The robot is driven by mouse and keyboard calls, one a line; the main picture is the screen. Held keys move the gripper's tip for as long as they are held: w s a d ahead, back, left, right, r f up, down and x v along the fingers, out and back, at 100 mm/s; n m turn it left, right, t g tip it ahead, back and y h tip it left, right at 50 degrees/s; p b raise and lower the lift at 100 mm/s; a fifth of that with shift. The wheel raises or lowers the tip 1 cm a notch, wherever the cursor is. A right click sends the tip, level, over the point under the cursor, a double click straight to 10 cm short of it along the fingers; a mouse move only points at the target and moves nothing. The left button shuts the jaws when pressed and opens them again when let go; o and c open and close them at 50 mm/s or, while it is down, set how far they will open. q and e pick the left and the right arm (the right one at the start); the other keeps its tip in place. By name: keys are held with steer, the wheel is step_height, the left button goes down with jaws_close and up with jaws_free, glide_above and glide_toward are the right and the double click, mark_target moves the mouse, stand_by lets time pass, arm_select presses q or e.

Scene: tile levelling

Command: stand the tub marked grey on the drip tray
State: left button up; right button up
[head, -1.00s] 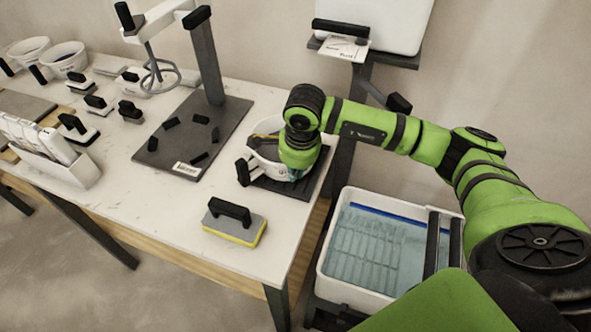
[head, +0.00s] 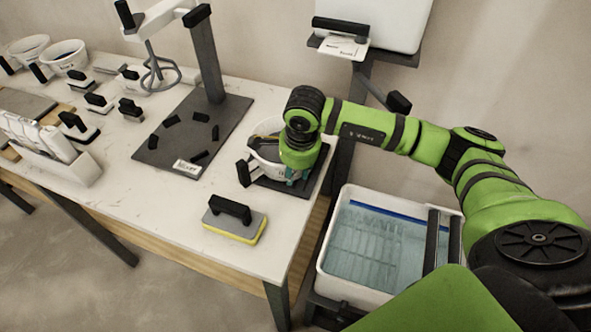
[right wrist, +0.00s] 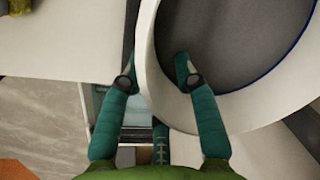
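A white tub (head: 258,151) with a dark grey inside and a black handle stands upright on a dark flat tray (head: 318,182) at the table's right end. Its marking is mostly hidden by my right arm. My right gripper (head: 297,178) is low at the tub's near right side. In the right wrist view the gripper (right wrist: 155,72) straddles the tub wall (right wrist: 150,88), one finger inside and one outside. The fingers are apart, with a gap showing between the inner finger and the wall. My left gripper is not in view.
A mixing stand with a dark base (head: 172,147) stands left of the tub. A yellow-bottomed sponge float (head: 235,222) lies in front. A water-filled bin (head: 335,268) is below the table's right edge. Two other tubs (head: 65,56) stand at the back left.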

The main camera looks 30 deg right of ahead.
step_height(320, 180, up, 12)
steer(key=s+b, duration=0.1)
steer(key=s, duration=0.1)
steer(key=shift+f+b, duration=0.15)
steer(key=shift+b, duration=0.25)
